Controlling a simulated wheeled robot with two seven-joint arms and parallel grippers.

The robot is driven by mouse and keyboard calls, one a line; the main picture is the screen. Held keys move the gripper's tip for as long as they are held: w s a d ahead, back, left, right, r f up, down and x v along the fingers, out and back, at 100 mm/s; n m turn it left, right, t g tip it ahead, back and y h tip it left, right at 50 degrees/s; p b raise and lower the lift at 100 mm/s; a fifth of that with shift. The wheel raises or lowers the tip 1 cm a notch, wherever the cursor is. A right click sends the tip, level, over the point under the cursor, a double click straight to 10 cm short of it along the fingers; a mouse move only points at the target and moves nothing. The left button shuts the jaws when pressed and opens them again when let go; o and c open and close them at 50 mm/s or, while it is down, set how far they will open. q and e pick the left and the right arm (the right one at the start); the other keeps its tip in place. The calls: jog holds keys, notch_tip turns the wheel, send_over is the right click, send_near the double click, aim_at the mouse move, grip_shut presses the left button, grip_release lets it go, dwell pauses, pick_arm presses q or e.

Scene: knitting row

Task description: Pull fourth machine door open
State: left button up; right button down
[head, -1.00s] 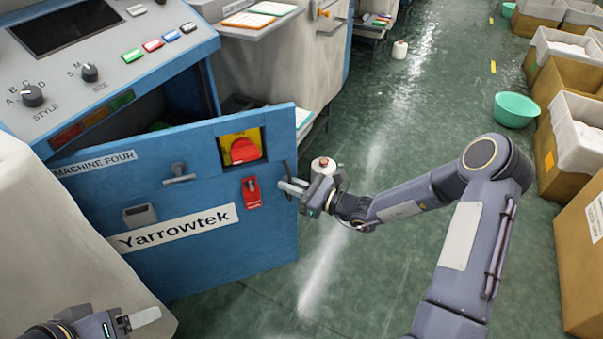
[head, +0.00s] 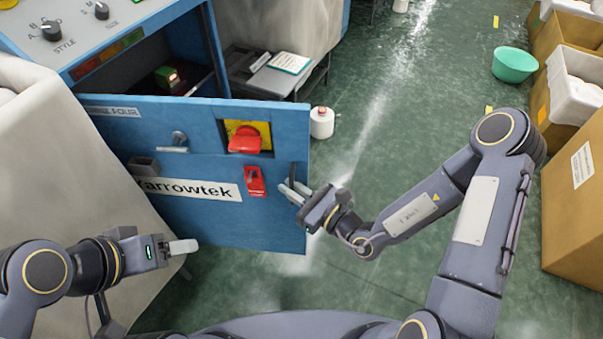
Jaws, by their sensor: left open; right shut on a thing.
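The blue door of machine four (head: 215,220) stands partly open, swung out from the blue machine body (head: 185,40). It carries a "Yarrowtek" label, a red emergency button (head: 245,139) on yellow, a red latch (head: 254,181) and a T-shaped knob (head: 176,142). My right gripper (head: 293,191) is shut at the door's right edge, on what appears to be the door handle, which its fingers mostly hide. My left gripper (head: 185,247) is open and empty, low in front of the door and apart from it. The dark inside of the machine shows above the door's top edge.
A green basin (head: 514,64) and cardboard boxes (head: 575,180) line the right. A pale draped cover (head: 70,200) is at left. The green floor between is mostly clear.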

jog(key=shift+s+a+m+t+h, duration=0.2)
jog(key=shift+s+a+t, duration=0.05)
jog(key=shift+s, duration=0.6)
jog(key=shift+s+a+m+t+h, duration=0.2)
jog(key=shift+s+a+t, duration=0.05)
jog(key=shift+s, duration=0.6)
jog(key=c, duration=1.6)
grip_release()
jog(key=shift+c, duration=0.2)
jog(key=v, duration=0.7)
jog(key=shift+s+d+p, duration=0.25)
jog(key=shift+s+p, duration=0.05)
jog(key=shift+r, duration=0.15)
